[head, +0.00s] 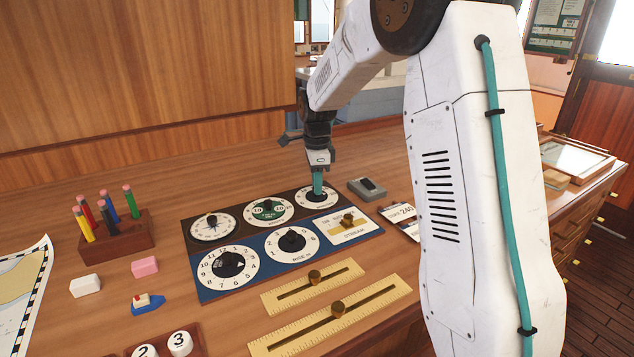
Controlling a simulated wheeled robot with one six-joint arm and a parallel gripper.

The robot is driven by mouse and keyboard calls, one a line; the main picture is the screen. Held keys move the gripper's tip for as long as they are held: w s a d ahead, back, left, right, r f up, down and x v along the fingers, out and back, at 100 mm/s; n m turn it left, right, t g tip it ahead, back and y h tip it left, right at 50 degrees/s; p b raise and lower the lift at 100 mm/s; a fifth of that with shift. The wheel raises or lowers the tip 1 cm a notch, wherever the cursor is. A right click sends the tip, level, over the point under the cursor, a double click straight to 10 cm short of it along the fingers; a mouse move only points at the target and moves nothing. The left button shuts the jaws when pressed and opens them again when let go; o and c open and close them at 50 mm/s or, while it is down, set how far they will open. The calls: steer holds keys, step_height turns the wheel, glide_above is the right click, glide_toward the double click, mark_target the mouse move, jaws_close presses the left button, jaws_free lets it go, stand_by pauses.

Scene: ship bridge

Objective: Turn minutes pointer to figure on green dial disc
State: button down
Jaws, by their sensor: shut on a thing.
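The dial with the green disc (279,216) is in the middle of the panel's back row. It has a white ring, a black knob and small figures that I cannot read surely. To its right is another round white dial (304,202). My gripper (318,187) points straight down over this right-hand dial, its teal fingers shut at the dial's centre. They hide the knob there and the way its pointer faces. The label on this dial is too small to read, so I cannot tell from it which pointer is the minutes pointer.
The panel (190,227) also holds a compass dial (213,227), a clock-like dial (228,268), a numbered dial (292,243) and a slider (348,221). Brass rulers (381,303) lie in front. A grey device (367,188) stands close right of my gripper. A pencil block (125,238) is left.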

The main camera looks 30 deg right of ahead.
steer(key=shift+n, duration=0.4)
steer(key=n, duration=0.5)
steer(key=shift+n, duration=0.4)
steer(key=n, duration=1.1)
steer(key=shift+n, duration=0.3)
steer(key=n, duration=0.5)
steer(key=shift+n, duration=0.4)
steer(key=c, duration=1.3)
jaws_free()
steer(key=shift+o, duration=0.2)
